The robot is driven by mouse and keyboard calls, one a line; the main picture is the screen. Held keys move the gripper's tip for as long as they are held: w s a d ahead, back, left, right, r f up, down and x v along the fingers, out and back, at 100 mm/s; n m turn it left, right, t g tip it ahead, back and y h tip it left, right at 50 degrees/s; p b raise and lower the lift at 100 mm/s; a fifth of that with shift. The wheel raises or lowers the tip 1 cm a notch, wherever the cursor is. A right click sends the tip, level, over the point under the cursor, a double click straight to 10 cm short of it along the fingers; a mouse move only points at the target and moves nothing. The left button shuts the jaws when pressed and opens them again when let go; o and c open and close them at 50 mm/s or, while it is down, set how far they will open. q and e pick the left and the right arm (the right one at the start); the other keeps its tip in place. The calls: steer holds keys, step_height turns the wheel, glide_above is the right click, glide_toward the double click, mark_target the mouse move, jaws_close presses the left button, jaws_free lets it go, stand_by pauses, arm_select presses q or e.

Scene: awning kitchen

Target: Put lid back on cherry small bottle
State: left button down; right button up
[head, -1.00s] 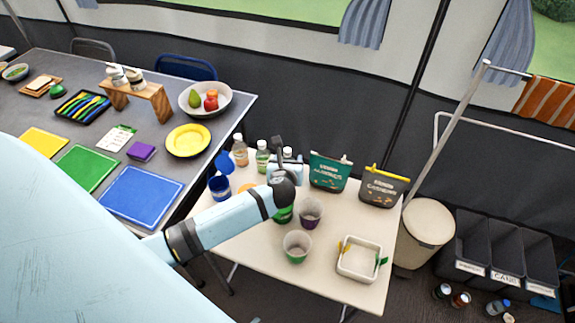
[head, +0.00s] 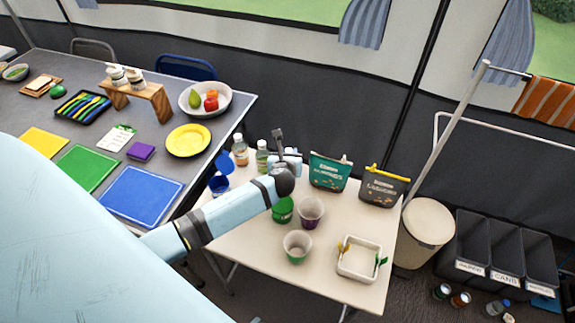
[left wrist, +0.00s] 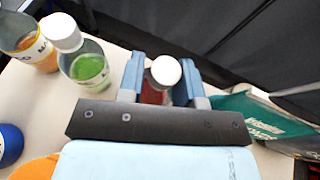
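The cherry small bottle, with dark red contents (left wrist: 153,96), stands at the back of the cream table. Its round white lid (left wrist: 165,71) shows at its top; whether it is seated is unclear. My left gripper (left wrist: 160,75) has its two blue fingers spread on either side of the bottle and lid. Contact with either is not clear. In the head view my left gripper (head: 285,160) is over the back of the table and hides most of this bottle. My right gripper is not in view.
A green-content bottle (left wrist: 88,68) and an orange-content bottle (left wrist: 32,45) stand to the left. A teal pouch (head: 329,172) and dark pouch (head: 383,187) stand to the right. Cups (head: 297,246) and a white tray (head: 344,268) are nearer.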

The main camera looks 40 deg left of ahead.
arm_select(q)
steer(key=shift+s+d+f, duration=0.1)
steer(key=shift+s+f, duration=0.1)
steer(key=shift+f, duration=0.1)
step_height(320, 180, up, 20)
steer(key=p, duration=0.1)
steer(key=shift+w+r+p, duration=0.15)
steer(key=shift+p, duration=0.25)
steer(key=s+d+r+m+h+p, duration=0.2)
steer(key=s+d+h, duration=0.1)
steer(key=s+d, duration=0.2)
steer(key=s+d+r+m+t+h+p, duration=0.1)
steer(key=s+d+r+m+h+p, duration=0.2)
steer(key=s+d, duration=0.3)
steer(key=shift+s+d, duration=0.2)
steer(key=shift+d, duration=0.55)
